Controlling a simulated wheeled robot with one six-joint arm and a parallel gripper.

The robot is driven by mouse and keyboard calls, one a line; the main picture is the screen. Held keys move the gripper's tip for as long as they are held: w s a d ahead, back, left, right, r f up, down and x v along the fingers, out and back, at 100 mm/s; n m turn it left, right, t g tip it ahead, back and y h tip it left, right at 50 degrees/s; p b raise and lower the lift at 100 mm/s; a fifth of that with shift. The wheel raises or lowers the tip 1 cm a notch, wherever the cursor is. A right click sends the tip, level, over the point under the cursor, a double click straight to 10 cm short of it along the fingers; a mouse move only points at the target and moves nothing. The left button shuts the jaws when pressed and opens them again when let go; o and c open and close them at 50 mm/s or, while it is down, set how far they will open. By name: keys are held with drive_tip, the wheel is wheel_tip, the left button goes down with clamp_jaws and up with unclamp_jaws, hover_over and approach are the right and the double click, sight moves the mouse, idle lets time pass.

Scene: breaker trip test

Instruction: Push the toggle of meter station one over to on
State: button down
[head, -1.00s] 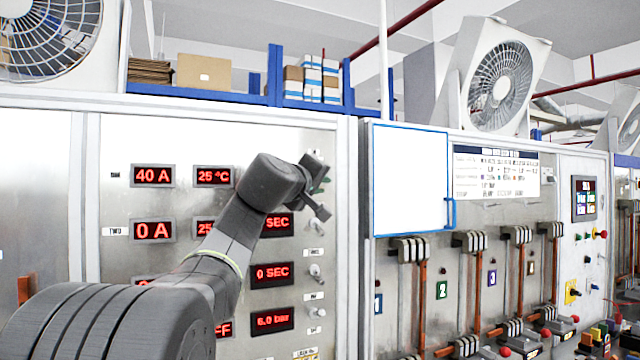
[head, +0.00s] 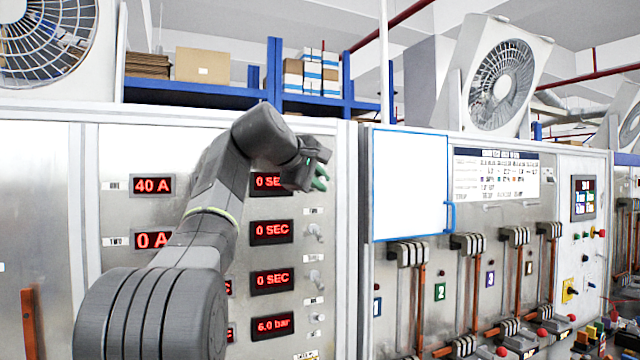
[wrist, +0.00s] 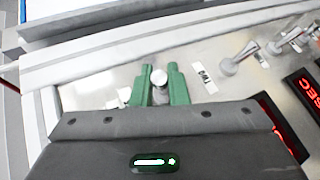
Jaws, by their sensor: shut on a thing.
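The toggle of meter station one (wrist: 159,77) is a pale round-tipped lever on the grey panel. In the wrist view it stands between the two green fingers of my gripper (wrist: 160,85), which is shut on it. In the head view my gripper (head: 319,178) is at the top of the right-hand toggle column, beside the top "0 SEC" display (head: 268,182); its body hides most of that toggle. A label reading TWO (wrist: 207,78) lies just right of the fingers in the wrist view. My wrist housing covers the lower part of that view.
The toggle of station two (head: 314,231) and further toggles (head: 316,277) run down the column below, close to my gripper. Red displays (head: 272,232) sit left of them. A cabinet with a white board (head: 410,185) and breaker levers stands to the right.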

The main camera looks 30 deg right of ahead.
drive_tip(key=shift+w+r+n+g, duration=0.15)
drive_tip(key=shift+n+g, duration=0.15)
drive_tip(key=shift+g, duration=0.1)
drive_tip(key=shift+r, duration=0.1)
idle(0.3)
drive_tip(key=c, duration=1.7)
unclamp_jaws()
drive_tip(key=v, duration=1.2)
drive_tip(key=shift+w+r, duration=0.15)
drive_tip(key=shift+r, duration=0.05)
drive_tip(key=shift+d, duration=0.1)
